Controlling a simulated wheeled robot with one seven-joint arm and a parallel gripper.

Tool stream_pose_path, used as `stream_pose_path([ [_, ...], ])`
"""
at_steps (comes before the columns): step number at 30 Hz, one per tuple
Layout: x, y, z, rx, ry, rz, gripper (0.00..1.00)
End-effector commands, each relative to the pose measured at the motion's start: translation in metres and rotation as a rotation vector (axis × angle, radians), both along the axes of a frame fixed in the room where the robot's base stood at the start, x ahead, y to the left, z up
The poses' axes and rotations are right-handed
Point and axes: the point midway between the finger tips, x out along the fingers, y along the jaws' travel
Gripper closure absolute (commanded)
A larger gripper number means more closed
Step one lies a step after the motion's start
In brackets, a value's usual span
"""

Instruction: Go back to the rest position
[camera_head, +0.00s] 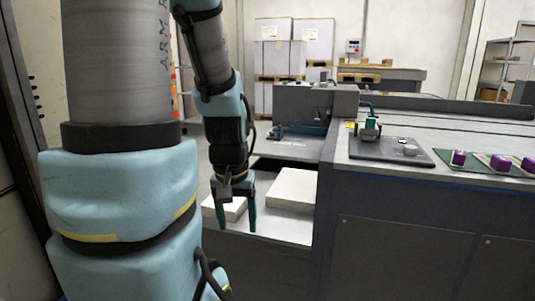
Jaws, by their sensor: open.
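My gripper (237,219) hangs from my arm left of the picture's middle, with its green fingers pointing down and apart. A second white block (226,209) is partly hidden behind my gripper. I cannot tell whether the fingers touch anything.
A dark grey machine (425,225) fills the right side. On top are a dark plate (385,153) with a green-topped device (370,126) and a green mat (478,167) with several purple-and-white items. Pallets with white boxes (305,45) stand behind.

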Motion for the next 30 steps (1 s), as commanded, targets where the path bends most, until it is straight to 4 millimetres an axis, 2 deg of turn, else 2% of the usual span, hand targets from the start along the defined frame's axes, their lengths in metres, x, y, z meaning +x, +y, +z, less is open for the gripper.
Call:
stream_pose_path([
  [1,0.0,0.0,0.034,0.0,0.0,0.0,0.3],
  [12,0.0,0.0,0.147,0.0,0.0,0.0,0.3],
  [15,0.0,0.0,0.173,0.0,0.0,0.0,0.3],
  [21,0.0,0.0,0.203,0.0,0.0,0.0,0.3],
  [30,0.0,0.0,0.205,0.0,0.0,0.0,0.3],
])
